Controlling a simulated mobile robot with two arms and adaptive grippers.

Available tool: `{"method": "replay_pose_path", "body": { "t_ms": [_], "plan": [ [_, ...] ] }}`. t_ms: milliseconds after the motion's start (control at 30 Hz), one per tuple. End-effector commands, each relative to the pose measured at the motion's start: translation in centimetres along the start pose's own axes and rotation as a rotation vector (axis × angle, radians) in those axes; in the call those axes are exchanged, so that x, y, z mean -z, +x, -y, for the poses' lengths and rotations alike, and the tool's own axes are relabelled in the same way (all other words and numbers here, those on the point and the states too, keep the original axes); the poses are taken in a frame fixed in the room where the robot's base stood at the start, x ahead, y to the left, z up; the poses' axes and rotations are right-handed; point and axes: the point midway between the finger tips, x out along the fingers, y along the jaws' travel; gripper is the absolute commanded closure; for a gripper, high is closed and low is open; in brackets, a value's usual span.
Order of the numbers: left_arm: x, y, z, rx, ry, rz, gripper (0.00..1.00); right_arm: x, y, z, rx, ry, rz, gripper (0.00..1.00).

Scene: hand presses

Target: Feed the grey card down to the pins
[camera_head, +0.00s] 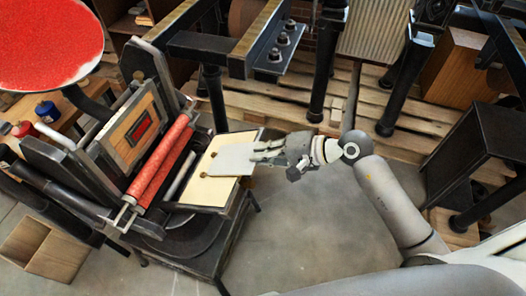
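The grey card (232,161) lies at a slant over the cream sheet on the press bed (213,187). Its right edge is at the fingers of my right gripper (256,153), which appear closed on that edge. Small dark marks that look like the pins (203,175) show on the cream sheet, left of the card; a gap shows between them and the card. Whether the card touches the sheet I cannot tell. My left gripper is not in view.
The hand press has red rollers (163,160) and a framed plate with a red block (142,127) left of the bed. A red ink disc (50,40) is above. Ink cans (47,111) stand at the left. Open floor lies right of the press.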

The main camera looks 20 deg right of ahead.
Motion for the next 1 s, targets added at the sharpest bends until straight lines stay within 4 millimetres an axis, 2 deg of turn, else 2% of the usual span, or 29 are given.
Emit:
{"method": "replay_pose_path", "body": {
  "t_ms": [100, 300, 333, 533, 600, 1000],
  "plan": [
    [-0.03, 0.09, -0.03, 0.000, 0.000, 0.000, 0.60, -0.13, 0.00, -0.02, 0.000, 0.000, 0.000, 0.97],
    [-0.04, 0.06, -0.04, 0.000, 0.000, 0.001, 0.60, -0.10, -0.01, 0.00, 0.000, 0.000, 0.000, 0.71],
    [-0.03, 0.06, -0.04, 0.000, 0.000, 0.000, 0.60, -0.10, -0.01, 0.00, 0.000, 0.000, 0.000, 0.70],
    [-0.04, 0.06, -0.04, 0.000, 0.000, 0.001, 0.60, -0.09, -0.01, 0.01, 0.000, 0.000, 0.000, 0.70],
    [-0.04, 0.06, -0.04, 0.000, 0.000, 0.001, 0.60, -0.09, -0.01, 0.00, 0.000, 0.000, 0.000, 0.73],
    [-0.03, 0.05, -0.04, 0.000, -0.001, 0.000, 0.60, -0.09, -0.01, 0.01, 0.000, 0.000, 0.000, 0.73]
  ]
}}
